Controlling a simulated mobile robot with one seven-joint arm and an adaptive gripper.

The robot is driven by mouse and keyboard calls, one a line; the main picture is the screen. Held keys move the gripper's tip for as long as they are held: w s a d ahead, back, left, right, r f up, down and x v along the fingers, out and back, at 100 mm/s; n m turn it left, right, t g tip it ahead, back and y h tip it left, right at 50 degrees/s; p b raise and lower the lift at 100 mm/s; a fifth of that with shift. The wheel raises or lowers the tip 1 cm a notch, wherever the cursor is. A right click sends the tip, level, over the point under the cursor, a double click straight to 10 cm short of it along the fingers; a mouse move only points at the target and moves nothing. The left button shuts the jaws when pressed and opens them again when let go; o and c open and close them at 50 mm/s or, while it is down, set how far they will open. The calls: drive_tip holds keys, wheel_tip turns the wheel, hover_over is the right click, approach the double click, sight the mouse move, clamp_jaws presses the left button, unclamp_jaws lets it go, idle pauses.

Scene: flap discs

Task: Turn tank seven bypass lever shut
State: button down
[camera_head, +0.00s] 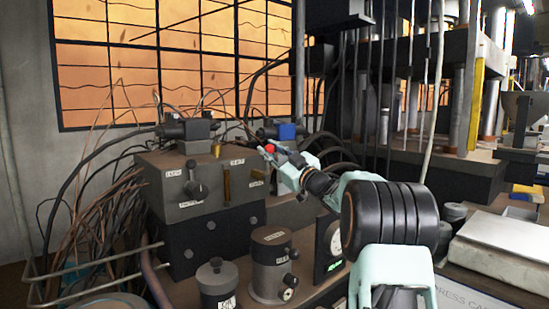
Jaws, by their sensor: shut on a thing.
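My gripper (276,157) is at the upper right of a dark hydraulic block (225,207), reaching in from the right. It is shut on a small red knob (269,148), which shows at its fingertips. The knob's stem and mount are hidden by the gripper, so I cannot tell which way its lever points. A black lever (197,190) with a round hub sits on the block's front face, apart from my gripper. Small white labels are on the block, too small to read, so I cannot tell which lever is tank seven's.
Black valve bodies (187,129) and a blue-topped one (287,131) stand behind. Hoses and cables crowd the left. A dark cylinder (270,262), a smaller canister (217,283) and a round gauge (335,239) stand in front. A pale plate (505,247) lies at right.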

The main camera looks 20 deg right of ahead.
drive_tip(key=shift+s+a+n+y+b, duration=0.2)
drive_tip(key=shift+a+n+y+b, duration=0.25)
drive_tip(key=shift+n, duration=0.65)
drive_tip(key=shift+a, duration=0.15)
drive_tip(key=c, duration=1.7)
unclamp_jaws()
drive_tip(key=shift+o, duration=0.2)
drive_tip(key=v, duration=1.2)
drive_tip(key=shift+s+r, duration=0.1)
drive_tip(key=shift+r, duration=0.05)
